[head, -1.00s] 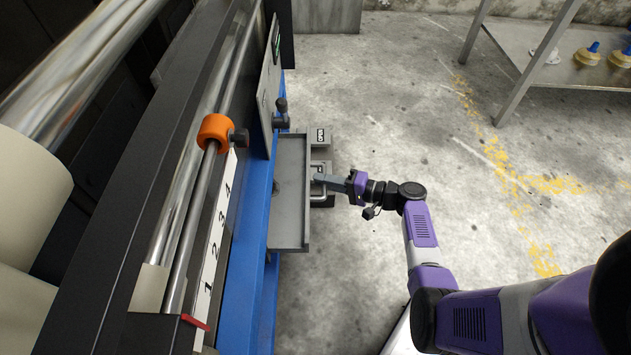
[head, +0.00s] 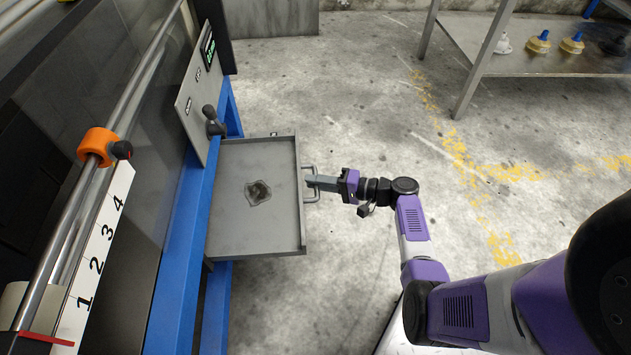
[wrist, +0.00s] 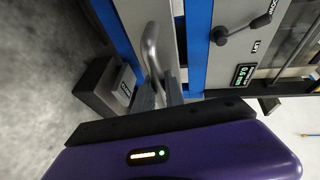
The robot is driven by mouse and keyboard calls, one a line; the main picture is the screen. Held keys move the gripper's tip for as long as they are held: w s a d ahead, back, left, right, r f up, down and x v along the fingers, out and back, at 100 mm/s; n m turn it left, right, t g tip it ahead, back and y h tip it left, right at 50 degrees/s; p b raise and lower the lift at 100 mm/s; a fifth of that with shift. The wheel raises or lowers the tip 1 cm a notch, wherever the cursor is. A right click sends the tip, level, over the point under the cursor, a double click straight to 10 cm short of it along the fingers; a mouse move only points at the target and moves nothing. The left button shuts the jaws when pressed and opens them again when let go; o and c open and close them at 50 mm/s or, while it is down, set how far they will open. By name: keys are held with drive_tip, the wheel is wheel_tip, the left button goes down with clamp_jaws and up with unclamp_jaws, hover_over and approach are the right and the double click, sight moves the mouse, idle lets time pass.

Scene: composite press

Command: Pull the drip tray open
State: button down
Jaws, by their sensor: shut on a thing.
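The drip tray (head: 228,222) is a shallow grey metal drawer under the blue frame of the press. It stands pulled well out, with a dark stain (head: 257,192) on its floor. Its bar handle (head: 311,196) is on the front wall, on the right in the head view; it also shows in the wrist view (wrist: 151,50). My gripper (head: 314,181) is at the handle, shut on it, reaching in from the right. In the wrist view the fingers (wrist: 160,97) meet the lower end of the handle. The exact contact is partly hidden by my gripper's body.
The press's blue frame (head: 176,270) and grey control panel (head: 200,95) with a black lever knob (head: 213,120) stand left. A dark foot pedal box (wrist: 106,88) is on the floor near my gripper. A metal table (head: 520,60) stands back right. The floor between is clear.

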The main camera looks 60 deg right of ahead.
drive_tip(key=c, duration=1.4)
unclamp_jaws()
drive_tip(key=p+v, duration=0.2)
drive_tip(key=v, duration=0.6)
drive_tip(key=shift+w, duration=0.1)
